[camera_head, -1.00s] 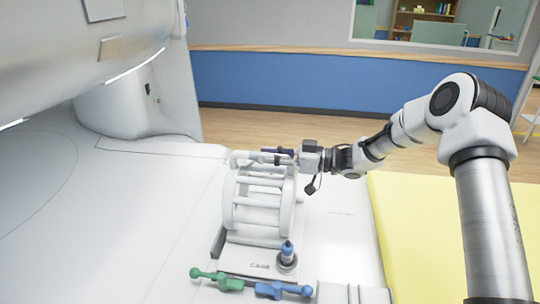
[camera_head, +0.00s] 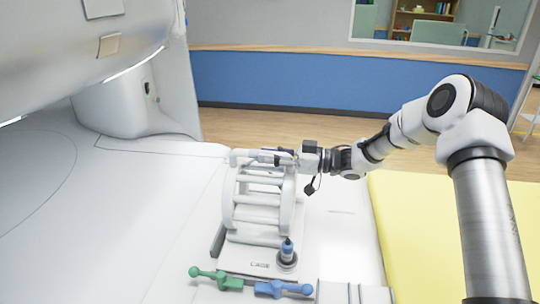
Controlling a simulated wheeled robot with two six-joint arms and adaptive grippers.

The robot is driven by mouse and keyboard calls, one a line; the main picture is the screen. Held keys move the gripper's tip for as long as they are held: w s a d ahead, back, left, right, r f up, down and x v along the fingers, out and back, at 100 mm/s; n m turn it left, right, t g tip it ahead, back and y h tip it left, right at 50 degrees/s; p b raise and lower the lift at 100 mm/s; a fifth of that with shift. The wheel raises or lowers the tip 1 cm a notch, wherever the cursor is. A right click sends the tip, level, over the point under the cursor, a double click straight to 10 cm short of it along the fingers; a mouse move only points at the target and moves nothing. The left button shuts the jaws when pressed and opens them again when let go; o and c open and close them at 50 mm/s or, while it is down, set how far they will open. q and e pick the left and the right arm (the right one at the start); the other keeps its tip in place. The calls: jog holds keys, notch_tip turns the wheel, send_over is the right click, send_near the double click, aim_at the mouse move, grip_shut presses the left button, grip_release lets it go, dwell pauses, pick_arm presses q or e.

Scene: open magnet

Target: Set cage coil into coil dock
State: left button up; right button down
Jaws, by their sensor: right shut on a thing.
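The white cage coil (camera_head: 258,207), two rings joined by bars, stands upright on the coil dock (camera_head: 238,262), a pale plate with a dark strip along its left side. I cannot tell whether the coil is fully seated, as its underside is hidden. My right gripper (camera_head: 290,158) reaches in from the right and is shut on the top of the cage coil. A blue-topped peg (camera_head: 287,254) stands at the dock's front right corner. My left gripper is not in view.
A green handle (camera_head: 215,278) and a blue handle (camera_head: 284,289) lie in front of the dock. The scanner housing (camera_head: 90,50) overhangs at upper left. A yellow pad (camera_head: 440,240) lies at right. The white surface left of the dock is clear.

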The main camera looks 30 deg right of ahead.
jog(key=shift+s+a+f, duration=0.2)
jog(key=shift+s+f, duration=0.05)
jog(key=shift+f, duration=0.4)
jog(key=c, duration=0.9)
grip_release()
jog(key=shift+r, duration=0.1)
jog(key=v, duration=1.2)
jog(key=shift+w+d+r, duration=0.1)
